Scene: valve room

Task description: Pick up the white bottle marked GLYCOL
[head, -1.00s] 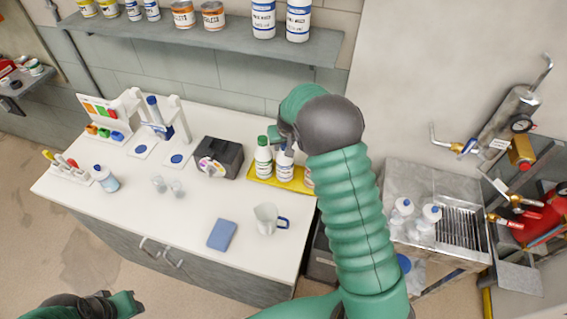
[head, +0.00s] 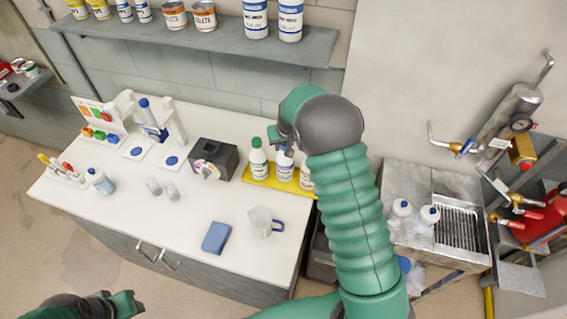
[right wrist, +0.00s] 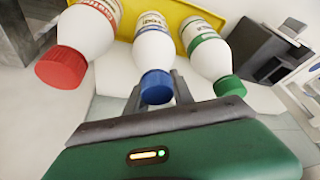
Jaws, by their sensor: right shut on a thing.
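Three white bottles stand in a row at the yellow tray (head: 257,178): one green-capped (head: 258,160), one blue-capped (head: 284,168), one red-capped (right wrist: 88,40). Their labels are too small or turned away to read, so I cannot tell which says GLYCOL. My right gripper (right wrist: 157,92) is shut on the blue-capped bottle (right wrist: 154,55), one finger on each side near its cap. The red-capped bottle is left and the green-capped bottle (right wrist: 212,58) right of it in the right wrist view. My left gripper (head: 125,303) is low at the left, empty; its jaw opening is unclear.
A dark box (head: 214,157) stands left of the tray. A clear jug (head: 262,222) and a blue block (head: 216,238) are nearer the front of the white bench (head: 130,205). A shelf (head: 200,35) with cans and bottles hangs above. A sink (head: 455,215) is at right.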

